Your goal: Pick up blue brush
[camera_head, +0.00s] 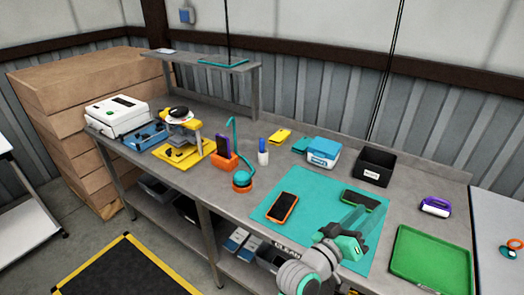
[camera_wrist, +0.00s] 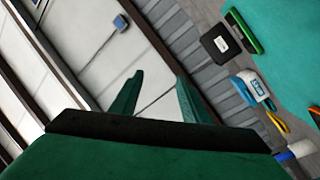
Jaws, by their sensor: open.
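No thing is plainly a blue brush. The likeliest is a small upright item with a blue top and a white lower part (camera_head: 263,151), standing on the bench left of the teal mat. A blue-and-white item at the lower right of the wrist view (camera_wrist: 292,154) seems to be the same one. A white item with a purple handle (camera_head: 435,207) lies right of the mat; I cannot tell if it is a brush. My gripper (camera_head: 368,222) is over the right part of the mat, well right of the blue-topped item. In the wrist view its fingers (camera_wrist: 158,88) are apart and empty.
The teal mat (camera_head: 265,211) carries an orange-edged phone (camera_head: 283,207) and a dark device (camera_head: 361,200). A black box (camera_head: 373,167), a blue-and-white box (camera_head: 323,152) and a yellow item (camera_head: 279,136) stand behind. A teal lamp (camera_head: 242,180) stands left of the mat; a green tray (camera_head: 431,260) lies right.

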